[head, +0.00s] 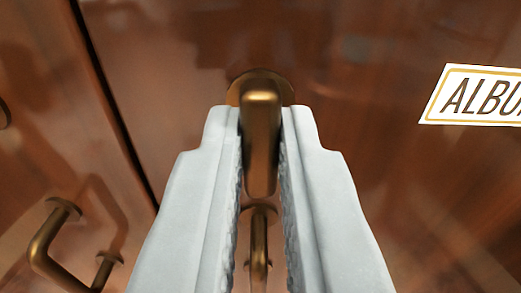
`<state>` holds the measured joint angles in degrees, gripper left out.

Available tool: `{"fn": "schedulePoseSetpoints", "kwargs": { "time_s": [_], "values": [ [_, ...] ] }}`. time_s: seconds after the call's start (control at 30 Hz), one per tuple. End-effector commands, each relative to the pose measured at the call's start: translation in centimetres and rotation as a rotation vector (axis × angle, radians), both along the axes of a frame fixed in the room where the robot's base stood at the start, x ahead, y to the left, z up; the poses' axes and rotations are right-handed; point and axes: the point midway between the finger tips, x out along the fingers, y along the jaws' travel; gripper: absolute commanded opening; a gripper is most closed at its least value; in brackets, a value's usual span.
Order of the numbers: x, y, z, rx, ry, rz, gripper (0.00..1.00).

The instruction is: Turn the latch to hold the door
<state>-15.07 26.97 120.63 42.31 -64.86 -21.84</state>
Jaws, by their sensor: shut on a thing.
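The latch (262,135) is a brass lever on a round plate, fixed to a glossy brown wooden door (380,190). It points down in the picture, roughly upright. My gripper (262,125) has one pale grey finger on each side of the lever and is shut on it. The fingers hide the latch's sides and part of the round plate. Below the latch, a brass handle (260,245) shows in the gap between my fingers.
A dark vertical seam (118,115) runs left of my gripper. Left of it, another brass handle (50,240) stands out from the wood. A white label reading "ALBU" (475,95) is at the right edge, cut off. A brass round piece (3,113) shows at the left edge.

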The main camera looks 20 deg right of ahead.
Motion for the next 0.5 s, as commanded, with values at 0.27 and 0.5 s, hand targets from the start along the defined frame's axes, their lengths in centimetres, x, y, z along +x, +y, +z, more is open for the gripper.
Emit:
{"fn": "schedulePoseSetpoints", "kwargs": {
  "time_s": [0.27,0.5],
  "values": [
    [-0.03,0.01,-0.12,-0.004,0.004,0.000,0.00],
    [-0.02,0.01,-0.09,-0.003,0.003,0.000,0.33]
  ]
}}
